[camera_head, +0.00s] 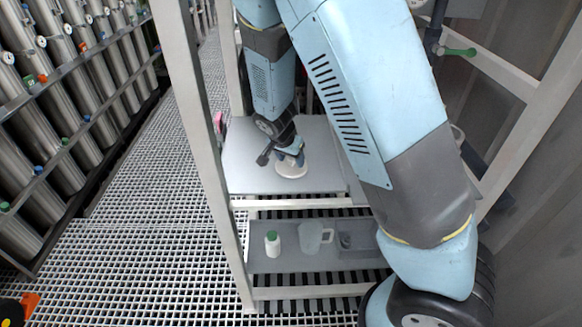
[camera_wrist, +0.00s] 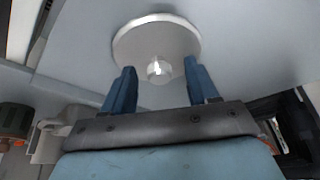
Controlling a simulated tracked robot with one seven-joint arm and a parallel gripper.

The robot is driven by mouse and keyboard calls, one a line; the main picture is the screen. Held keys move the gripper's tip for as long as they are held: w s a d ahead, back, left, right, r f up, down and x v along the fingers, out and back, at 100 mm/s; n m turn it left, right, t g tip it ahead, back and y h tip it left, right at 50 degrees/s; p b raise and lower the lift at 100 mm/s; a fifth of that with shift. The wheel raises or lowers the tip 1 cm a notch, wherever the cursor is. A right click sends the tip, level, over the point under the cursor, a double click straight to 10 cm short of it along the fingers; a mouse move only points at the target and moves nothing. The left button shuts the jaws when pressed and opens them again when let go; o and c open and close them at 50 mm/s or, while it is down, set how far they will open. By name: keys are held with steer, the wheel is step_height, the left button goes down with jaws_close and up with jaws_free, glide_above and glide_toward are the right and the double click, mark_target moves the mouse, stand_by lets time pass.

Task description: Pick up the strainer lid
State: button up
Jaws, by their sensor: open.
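The strainer lid (camera_head: 291,170) is a pale round disc lying on the grey upper shelf (camera_head: 250,178). In the wrist view the lid (camera_wrist: 184,37) shows a small shiny round knob (camera_wrist: 160,69) on it. My gripper (camera_wrist: 160,78) is open, with its two blue fingers on either side of the knob in the picture. I cannot tell whether the fingers touch it. In the head view my gripper (camera_head: 291,158) is over the lid and hides its far part.
A lower shelf holds a white bottle with a green cap (camera_head: 272,244), a translucent jug (camera_head: 311,237) and a dark-edged clear container (camera_head: 346,241). A frame post (camera_head: 205,150) stands left of the shelves. Steel vessels (camera_head: 60,110) line the left side.

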steer(key=shift+c, duration=0.4)
jaws_close()
